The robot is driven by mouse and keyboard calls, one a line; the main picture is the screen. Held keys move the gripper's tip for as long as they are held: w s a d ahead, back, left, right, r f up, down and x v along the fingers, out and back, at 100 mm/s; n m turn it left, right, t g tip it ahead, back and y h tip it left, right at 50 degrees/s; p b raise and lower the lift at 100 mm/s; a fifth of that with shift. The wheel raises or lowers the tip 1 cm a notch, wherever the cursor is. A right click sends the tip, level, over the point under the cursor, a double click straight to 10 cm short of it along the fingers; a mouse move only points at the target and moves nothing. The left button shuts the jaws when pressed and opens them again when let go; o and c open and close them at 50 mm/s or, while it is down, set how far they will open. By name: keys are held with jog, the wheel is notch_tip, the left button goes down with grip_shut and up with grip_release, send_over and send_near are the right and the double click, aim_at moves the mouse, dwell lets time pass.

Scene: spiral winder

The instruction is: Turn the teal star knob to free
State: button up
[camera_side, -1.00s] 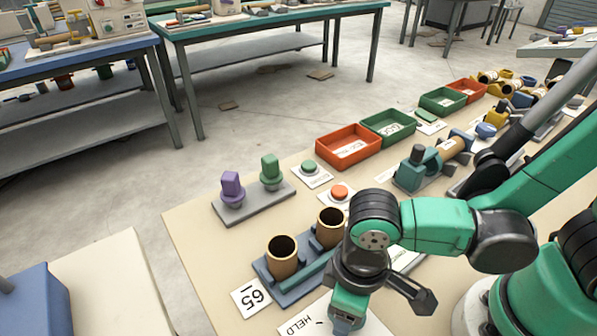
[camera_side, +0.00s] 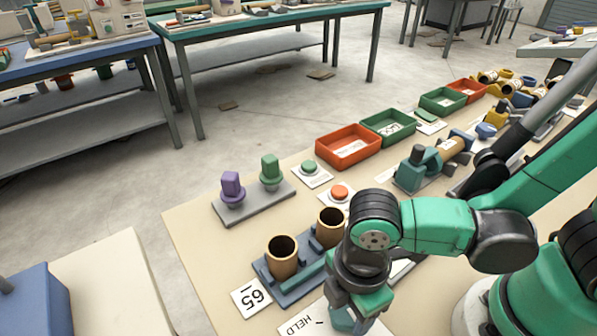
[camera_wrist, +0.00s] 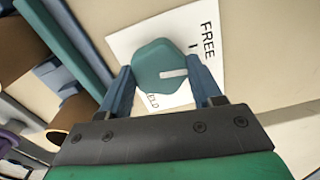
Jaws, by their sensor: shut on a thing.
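The teal star knob (camera_wrist: 158,58) sits on a white card (camera_wrist: 125,42) in the wrist view, with a white pointer line on its top. The line points right, toward a spot below the word FREE (camera_wrist: 207,40). The word HELD is partly hidden under the knob's lower edge, and also shows on the card (camera_side: 300,323) in the side view. My gripper (camera_wrist: 163,82) is shut on the knob, one blue finger on each side. In the side view my gripper (camera_side: 350,318) is low over the card and hides most of the knob.
A blue fixture with two brass cups (camera_side: 282,258) stands close to the left of my gripper. Behind are a grey plate with purple (camera_side: 232,188) and green (camera_side: 270,170) knobs, an orange button (camera_side: 340,191), and red (camera_side: 348,148) and green (camera_side: 388,128) trays.

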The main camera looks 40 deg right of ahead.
aim_at(348, 308)
jog(key=shift+n, duration=0.8)
jog(key=o, duration=1.3)
jog(key=shift+c, duration=0.2)
jog(key=shift+r, duration=0.1)
jog(key=shift+r, duration=2.7)
jog(key=w+d+r+m+t, duration=0.3)
jog(key=w+d+m, duration=0.2)
jog(key=d+m, duration=0.2)
jog(key=w+d+r+m+t, duration=0.3)
jog(key=w+d+m+t, duration=0.1)
jog(key=d+m, duration=0.4)
jog(key=w+m, duration=0.1)
jog(key=m, duration=0.1)
jog(key=shift+m, duration=0.4)
